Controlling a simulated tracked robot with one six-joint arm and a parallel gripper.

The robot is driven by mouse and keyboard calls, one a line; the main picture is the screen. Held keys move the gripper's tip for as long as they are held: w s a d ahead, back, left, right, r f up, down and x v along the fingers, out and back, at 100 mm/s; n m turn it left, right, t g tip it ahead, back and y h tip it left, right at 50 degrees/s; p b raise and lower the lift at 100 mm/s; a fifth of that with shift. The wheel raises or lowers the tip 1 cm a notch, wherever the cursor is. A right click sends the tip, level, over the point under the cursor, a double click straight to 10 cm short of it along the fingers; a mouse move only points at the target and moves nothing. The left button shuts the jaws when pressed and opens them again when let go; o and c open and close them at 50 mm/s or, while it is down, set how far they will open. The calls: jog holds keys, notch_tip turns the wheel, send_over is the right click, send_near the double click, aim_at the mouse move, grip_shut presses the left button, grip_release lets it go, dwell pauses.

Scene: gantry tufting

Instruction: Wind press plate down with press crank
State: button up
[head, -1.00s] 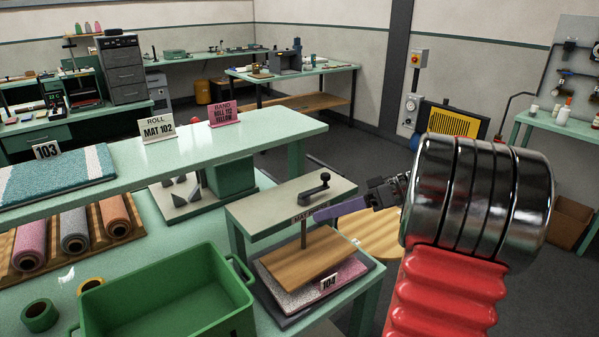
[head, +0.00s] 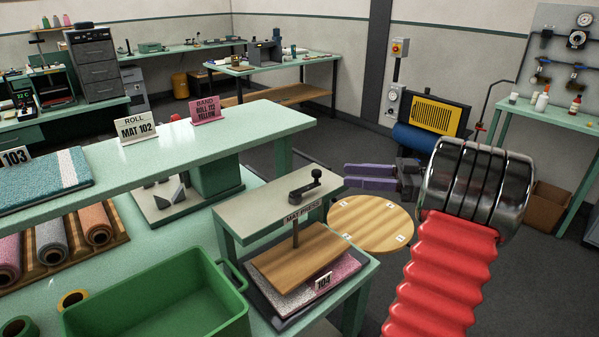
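The mat press (head: 240,208) stands on the green bench, with a pale top beam. The black press crank (head: 305,184) sits on the beam, its knob upright at the right end of its arm. A screw runs down from the beam to the wooden press plate (head: 285,262). Below the plate lies a grey and pink mat (head: 345,268) with a tag 104 (head: 322,282). I cannot tell whether plate and mat touch. My gripper (head: 346,176) is to the right of the crank, apart from it. Its two purple fingers point left, with a narrow empty gap between them.
A green bin (head: 160,300) stands left of the press. A raised green shelf (head: 230,135) with signs for roll 102 and yellow band is behind it. A round wooden top (head: 372,225) is right of the press, below my gripper. Open floor lies beyond.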

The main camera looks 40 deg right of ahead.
jog(key=x, duration=1.3)
jog(key=shift+w+a, duration=0.25)
jog(key=shift+a, duration=0.05)
grip_shut()
